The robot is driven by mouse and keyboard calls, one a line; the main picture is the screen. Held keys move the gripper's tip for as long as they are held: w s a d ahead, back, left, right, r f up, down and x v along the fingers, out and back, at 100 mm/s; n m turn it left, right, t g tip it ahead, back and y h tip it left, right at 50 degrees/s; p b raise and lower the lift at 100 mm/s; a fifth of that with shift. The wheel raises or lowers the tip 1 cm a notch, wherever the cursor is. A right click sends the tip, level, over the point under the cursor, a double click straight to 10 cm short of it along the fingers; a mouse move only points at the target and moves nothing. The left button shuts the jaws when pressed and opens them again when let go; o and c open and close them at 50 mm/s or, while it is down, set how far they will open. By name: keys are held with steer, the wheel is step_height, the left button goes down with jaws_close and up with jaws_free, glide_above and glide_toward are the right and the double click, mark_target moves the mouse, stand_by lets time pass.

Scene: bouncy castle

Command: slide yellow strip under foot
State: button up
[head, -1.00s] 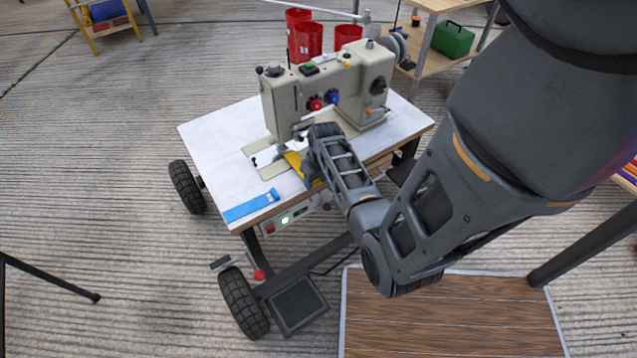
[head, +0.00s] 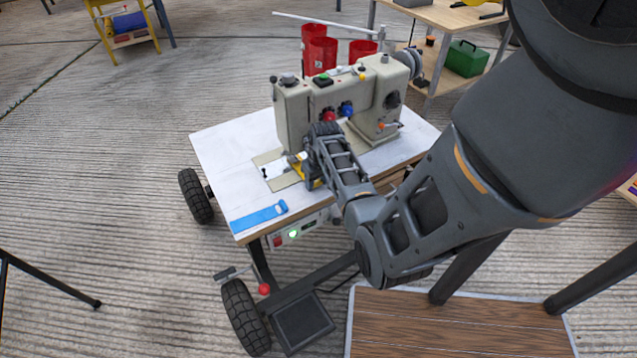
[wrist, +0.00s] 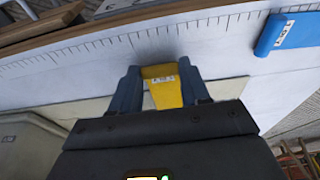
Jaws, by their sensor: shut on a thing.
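The yellow strip (wrist: 166,92) lies between the two blue fingers of my gripper (wrist: 163,85) in the wrist view. The gripper is shut on it, above the white table top. In the head view my gripper (head: 312,172) is at the needle end of the beige sewing machine (head: 345,98), and a little of the yellow strip (head: 300,168) shows there. The presser foot is hidden or too small to make out. I cannot tell whether the strip is under it.
A blue strip (head: 258,216) lies at the table's (head: 222,165) front left corner; it also shows in the wrist view (wrist: 287,33). Red bins (head: 318,52) stand behind the machine. A wooden platform (head: 455,328) is on the floor in front.

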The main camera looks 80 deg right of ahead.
steer(key=shift+f, duration=0.1)
stand_by(0.7)
steer(key=o, duration=0.9)
steer(key=r+p, duration=0.1)
steer(key=r, duration=0.1)
steer(key=a+r, duration=0.1)
steer(key=r, duration=0.2)
steer(key=s+r+p, duration=0.1)
steer(key=r, duration=0.1)
steer(key=shift+a+r+p, duration=0.15)
steer(key=shift+r+p, duration=0.2)
